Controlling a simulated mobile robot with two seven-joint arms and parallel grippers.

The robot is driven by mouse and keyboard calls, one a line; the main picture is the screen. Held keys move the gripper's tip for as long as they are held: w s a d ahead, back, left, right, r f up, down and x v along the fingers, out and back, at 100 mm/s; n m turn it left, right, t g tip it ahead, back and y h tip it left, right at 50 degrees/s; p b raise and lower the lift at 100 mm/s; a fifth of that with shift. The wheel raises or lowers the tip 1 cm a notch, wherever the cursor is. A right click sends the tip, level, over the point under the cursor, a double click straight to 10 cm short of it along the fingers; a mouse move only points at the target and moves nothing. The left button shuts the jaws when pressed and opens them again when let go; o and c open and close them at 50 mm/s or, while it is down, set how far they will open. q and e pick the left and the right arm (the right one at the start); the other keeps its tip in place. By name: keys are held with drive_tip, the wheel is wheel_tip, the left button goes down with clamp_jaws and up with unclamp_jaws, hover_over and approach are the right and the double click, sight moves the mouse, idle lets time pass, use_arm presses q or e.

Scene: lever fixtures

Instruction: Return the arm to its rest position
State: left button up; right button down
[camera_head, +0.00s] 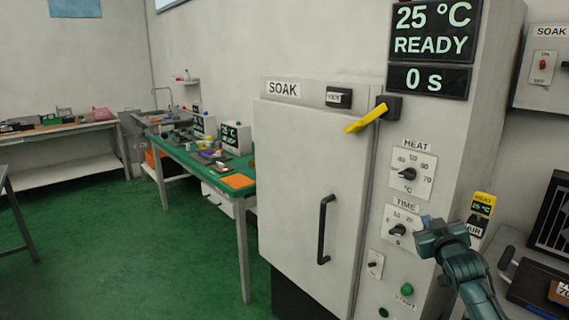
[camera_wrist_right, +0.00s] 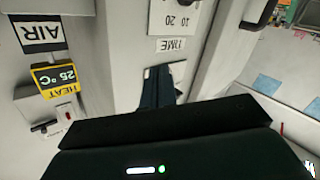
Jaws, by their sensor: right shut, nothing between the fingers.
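My right arm comes in from the lower right in the head view, with its right gripper (camera_head: 427,221) in front of the soak oven's (camera_head: 318,172) control column. The gripper is shut and empty. It is close to the right of the TIME knob (camera_head: 397,230); whether it touches the panel I cannot tell. In the right wrist view the fingers (camera_wrist_right: 160,82) are together, pointing towards the panel beside the TIME label (camera_wrist_right: 171,44). My left gripper is not in view.
The oven door is shut, with a black handle (camera_head: 325,230) and a yellow lever (camera_head: 366,118) at its top right. The HEAT knob (camera_head: 408,174) and green START button (camera_head: 406,289) are nearby. A yellow HEAT display (camera_head: 482,205) is right of the gripper. A green bench (camera_head: 192,160) stands left.

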drive_tip(key=s+a+f+n+g+y, duration=0.1)
drive_tip(key=s+a+f+g+y, duration=0.1)
drive_tip(key=s+a+f, duration=0.65)
drive_tip(key=s+a+f+g+y, duration=0.2)
drive_tip(key=s+a+f, duration=0.3)
drive_tip(key=s+f, duration=0.6)
drive_tip(key=s+a+f+g, duration=0.1)
drive_tip(key=s+a+f, duration=0.2)
drive_tip(key=s, duration=0.7)
drive_tip(key=s+a+f+g+y, duration=0.1)
drive_tip(key=s+a+f, duration=0.2)
drive_tip(key=s, duration=0.7)
drive_tip(key=shift+a+f+m, duration=0.2)
drive_tip(key=shift+a+m, duration=0.2)
drive_tip(key=shift+a, duration=0.6)
